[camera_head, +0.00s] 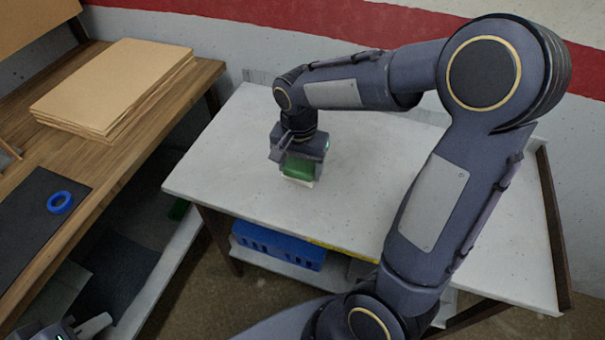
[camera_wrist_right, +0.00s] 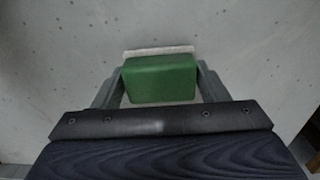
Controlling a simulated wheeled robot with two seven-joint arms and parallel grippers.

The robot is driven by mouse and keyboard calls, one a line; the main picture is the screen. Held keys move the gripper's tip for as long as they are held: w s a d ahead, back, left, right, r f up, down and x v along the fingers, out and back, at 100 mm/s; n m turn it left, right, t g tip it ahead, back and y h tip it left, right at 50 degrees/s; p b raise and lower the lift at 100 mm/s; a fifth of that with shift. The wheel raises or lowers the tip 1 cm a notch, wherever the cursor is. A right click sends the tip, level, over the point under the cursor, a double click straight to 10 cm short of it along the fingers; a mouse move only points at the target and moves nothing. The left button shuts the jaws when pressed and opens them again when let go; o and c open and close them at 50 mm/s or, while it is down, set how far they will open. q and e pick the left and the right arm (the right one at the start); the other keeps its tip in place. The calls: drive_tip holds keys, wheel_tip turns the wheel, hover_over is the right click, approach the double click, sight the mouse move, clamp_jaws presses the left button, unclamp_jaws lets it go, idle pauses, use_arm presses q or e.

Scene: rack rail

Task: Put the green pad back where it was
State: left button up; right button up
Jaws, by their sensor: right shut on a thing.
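The green pad (camera_head: 298,167) is a green block with a pale layer along one side. My right gripper (camera_head: 297,172) is shut on it over the left part of the white table. In the right wrist view the pad (camera_wrist_right: 160,80) sits between the two fingers, with the pale strip at its far edge. I cannot tell whether its underside touches the table. Part of my left gripper (camera_head: 88,328) shows at the bottom left corner, away from the pad; its jaws are not clear.
The white table (camera_head: 222,165) is otherwise clear. A blue crate (camera_head: 278,246) stands on the shelf below. A wooden bench (camera_head: 125,140) at the left holds stacked boards (camera_head: 115,85), a dark mat (camera_head: 30,215) and a blue tape roll (camera_head: 60,202). A small green thing (camera_head: 180,210) lies low between them.

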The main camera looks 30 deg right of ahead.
sight(303, 176)
drive_tip(key=shift+w+d+f, duration=0.25)
drive_tip(key=shift+d+f, duration=0.15)
drive_tip(key=shift+f, duration=0.15)
drive_tip(key=shift+w+d+f, duration=0.1)
drive_tip(key=shift+d+f, duration=0.05)
drive_tip(key=shift+f, duration=1.55)
drive_tip(key=shift+f+b, duration=0.1)
drive_tip(key=shift+b, duration=0.2)
drive_tip(key=shift+f, duration=0.15)
drive_tip(key=o, duration=1)
